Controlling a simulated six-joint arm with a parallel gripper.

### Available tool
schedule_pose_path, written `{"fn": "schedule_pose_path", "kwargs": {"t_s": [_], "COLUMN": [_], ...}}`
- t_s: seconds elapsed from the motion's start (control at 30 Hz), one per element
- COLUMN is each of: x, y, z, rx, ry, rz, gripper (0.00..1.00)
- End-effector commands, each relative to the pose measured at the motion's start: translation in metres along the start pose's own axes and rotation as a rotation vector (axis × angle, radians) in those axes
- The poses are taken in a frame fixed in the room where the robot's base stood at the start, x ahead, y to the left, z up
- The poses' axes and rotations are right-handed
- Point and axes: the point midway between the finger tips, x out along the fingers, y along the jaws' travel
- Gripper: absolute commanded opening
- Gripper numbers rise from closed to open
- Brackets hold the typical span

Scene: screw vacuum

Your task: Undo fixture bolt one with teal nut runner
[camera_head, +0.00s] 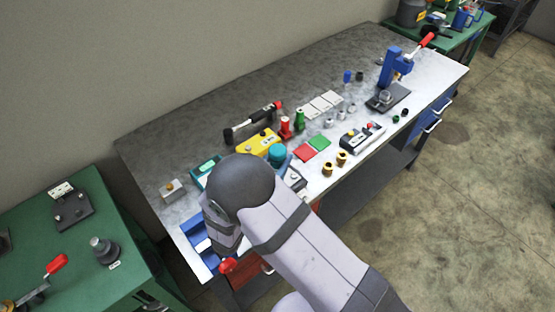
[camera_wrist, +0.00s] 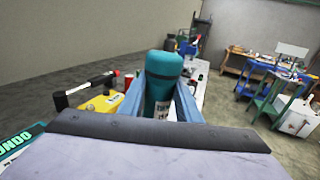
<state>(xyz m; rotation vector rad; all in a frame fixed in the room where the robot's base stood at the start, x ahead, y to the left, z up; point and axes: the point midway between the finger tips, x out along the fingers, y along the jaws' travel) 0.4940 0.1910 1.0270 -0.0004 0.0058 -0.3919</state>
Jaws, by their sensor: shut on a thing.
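The teal nut runner (camera_wrist: 161,90) stands between the two blue fingers of my gripper (camera_wrist: 163,82) in the wrist view. The fingers are shut on its body, and a pale label shows low on it. In the head view its rounded teal top (camera_head: 277,154) shows just beyond my dark wrist joint, which hides most of the gripper. A small grey fixture with a bolt-like head (camera_head: 295,178) partly shows right of my wrist. I cannot tell which bolt is fixture bolt one.
A yellow case (camera_head: 258,143), red and green bottles (camera_head: 299,120), red and green pads (camera_head: 319,143) and brass parts (camera_head: 327,169) crowd the bench. A blue press (camera_head: 392,68) stands at the far end. The back strip of bench is clear.

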Motion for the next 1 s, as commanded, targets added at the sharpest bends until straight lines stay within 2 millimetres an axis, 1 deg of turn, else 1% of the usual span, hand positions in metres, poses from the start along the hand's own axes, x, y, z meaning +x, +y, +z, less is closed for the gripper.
{"fn": "schedule_pose_path", "kwargs": {"t_s": [0.03, 0.6, 0.8, 1.0], "x": [0.0, 0.0, 0.0, 0.0], "y": [0.0, 0.001, 0.0, 0.0], "z": [0.006, 0.038, 0.044, 0.044], "rx": [0.001, 0.003, 0.003, 0.003], "ry": [-0.004, -0.008, -0.009, -0.009], "rz": [0.0, -0.001, -0.001, -0.001], "gripper": [0.0, 0.0, 0.0, 0.0]}}
